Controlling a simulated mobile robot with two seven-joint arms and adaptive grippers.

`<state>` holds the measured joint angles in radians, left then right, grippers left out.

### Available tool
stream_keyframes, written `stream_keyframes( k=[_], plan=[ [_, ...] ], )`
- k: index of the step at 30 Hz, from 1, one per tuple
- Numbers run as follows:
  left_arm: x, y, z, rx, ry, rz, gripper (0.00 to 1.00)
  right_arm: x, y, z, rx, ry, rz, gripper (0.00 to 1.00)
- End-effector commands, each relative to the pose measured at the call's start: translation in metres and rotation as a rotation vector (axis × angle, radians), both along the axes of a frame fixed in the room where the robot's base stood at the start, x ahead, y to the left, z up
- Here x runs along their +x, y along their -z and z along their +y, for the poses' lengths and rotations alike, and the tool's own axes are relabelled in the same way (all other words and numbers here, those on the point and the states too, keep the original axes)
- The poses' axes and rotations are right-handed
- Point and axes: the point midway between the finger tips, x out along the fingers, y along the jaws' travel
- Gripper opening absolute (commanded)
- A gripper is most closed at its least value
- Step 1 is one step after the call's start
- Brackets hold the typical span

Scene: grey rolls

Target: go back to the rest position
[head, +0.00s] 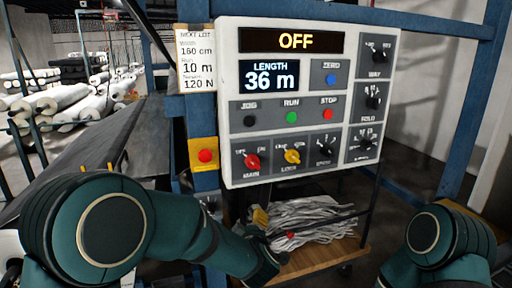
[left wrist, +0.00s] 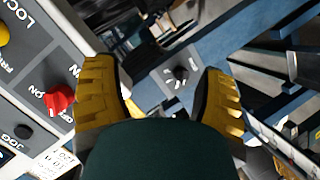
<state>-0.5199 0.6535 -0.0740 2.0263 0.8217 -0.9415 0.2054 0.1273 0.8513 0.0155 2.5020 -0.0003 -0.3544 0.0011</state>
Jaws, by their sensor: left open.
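The white control panel (head: 228,110) stands upright in the middle of the head view. Its top display (head: 295,40) reads OFF and its length display (head: 269,77) reads 36 m. A red MAIN knob (head: 252,162) and a yellow LOCK knob (head: 292,156) sit in its bottom row. My left gripper (head: 260,217) is just below the panel's lower edge, partly hidden by my arm. In the left wrist view my left gripper (left wrist: 165,78) has its yellow fingers wide apart with nothing held; the red knob (left wrist: 58,98) shows left of them. My right gripper is out of view; only its arm shows.
A yellow box with a red button (head: 204,156) is left of the panel, under a paper note (head: 196,60). A blue frame (head: 468,95) stands behind. A wooden shelf (head: 330,262) with a grey-white strip heap (head: 312,220) is below. White rolls (head: 62,98) lie far left.

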Motion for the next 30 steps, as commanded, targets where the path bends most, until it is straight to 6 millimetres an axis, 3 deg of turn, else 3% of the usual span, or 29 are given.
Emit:
stream_keyframes(
  k=[1,6,9,13,18,21,24,30],
  plan=[
    [-0.006,0.037,0.014,0.047,0.047,0.078,0.71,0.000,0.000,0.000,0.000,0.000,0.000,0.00],
    [-0.050,0.141,0.045,0.163,0.252,0.338,0.71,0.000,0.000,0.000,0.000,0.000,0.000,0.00],
    [-0.091,0.194,0.061,0.200,0.381,0.495,0.71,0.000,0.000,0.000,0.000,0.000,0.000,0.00],
    [-0.158,0.249,0.077,0.211,0.558,0.687,0.71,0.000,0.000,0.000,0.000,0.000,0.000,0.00],
    [-0.237,0.286,0.085,0.186,0.757,0.864,0.71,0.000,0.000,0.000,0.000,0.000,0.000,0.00],
    [-0.265,0.293,0.087,0.169,0.831,0.919,0.71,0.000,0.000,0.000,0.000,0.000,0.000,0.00],
    [-0.280,0.296,0.087,0.161,0.871,0.943,0.71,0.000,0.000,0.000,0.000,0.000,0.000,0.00],
    [-0.281,0.297,0.087,0.161,0.875,0.945,0.71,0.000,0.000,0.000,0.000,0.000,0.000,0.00]
  ],
)
